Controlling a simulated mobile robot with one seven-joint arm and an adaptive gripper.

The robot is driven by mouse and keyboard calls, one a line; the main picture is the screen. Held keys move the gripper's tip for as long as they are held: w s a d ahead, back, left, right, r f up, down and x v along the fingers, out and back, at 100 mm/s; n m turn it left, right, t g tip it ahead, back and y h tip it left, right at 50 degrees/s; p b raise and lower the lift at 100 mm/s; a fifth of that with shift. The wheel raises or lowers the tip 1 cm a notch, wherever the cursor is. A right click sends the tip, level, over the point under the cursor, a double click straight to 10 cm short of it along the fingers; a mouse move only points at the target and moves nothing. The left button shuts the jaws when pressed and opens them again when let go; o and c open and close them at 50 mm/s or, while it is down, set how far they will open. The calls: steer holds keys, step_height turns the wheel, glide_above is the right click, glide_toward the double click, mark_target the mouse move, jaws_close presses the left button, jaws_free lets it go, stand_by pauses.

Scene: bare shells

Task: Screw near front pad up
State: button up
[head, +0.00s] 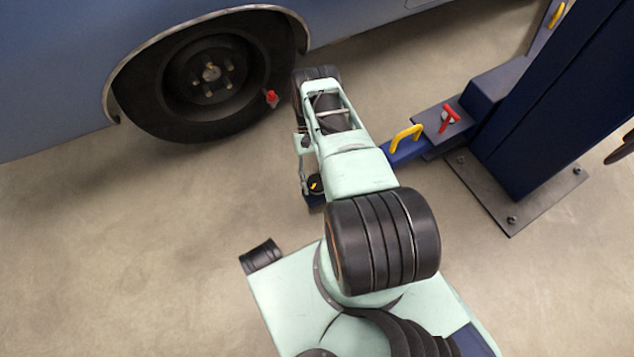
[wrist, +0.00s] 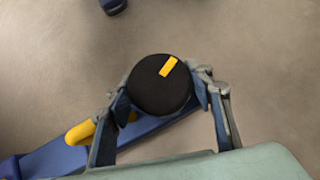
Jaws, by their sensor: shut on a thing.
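A round black pad (wrist: 158,92) with a yellow stripe on its top sits between the two fingers of my gripper (wrist: 161,103) in the wrist view. My gripper is shut on the pad's sides. The pad is at the end of a blue lift arm (wrist: 62,152) with a yellow handle (wrist: 80,132). In the head view the pad (head: 315,184) shows small, beside my forearm, and my gripper there (head: 307,180) is partly hidden. The underside of the pad and its screw are hidden.
A blue car with a dark wheel (head: 212,75) stands at the upper left. A dark blue lift post (head: 560,100) with a bolted base plate rises at the right. A red handle (head: 449,117) sits on the lift arm. The concrete floor at the left is clear.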

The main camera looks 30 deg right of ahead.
steer(key=shift+f+n+h, duration=0.2)
steer(key=shift+n+h, duration=0.3)
steer(key=shift+n, duration=0.1)
steer(key=shift+s, duration=0.1)
steer(key=o, duration=1.2)
steer(key=shift+c, duration=0.2)
steer(key=shift+r, duration=0.1)
steer(key=shift+d+r, duration=0.1)
steer(key=a+v, duration=0.1)
steer(key=v, duration=0.7)
steer(key=shift+d, duration=0.3)
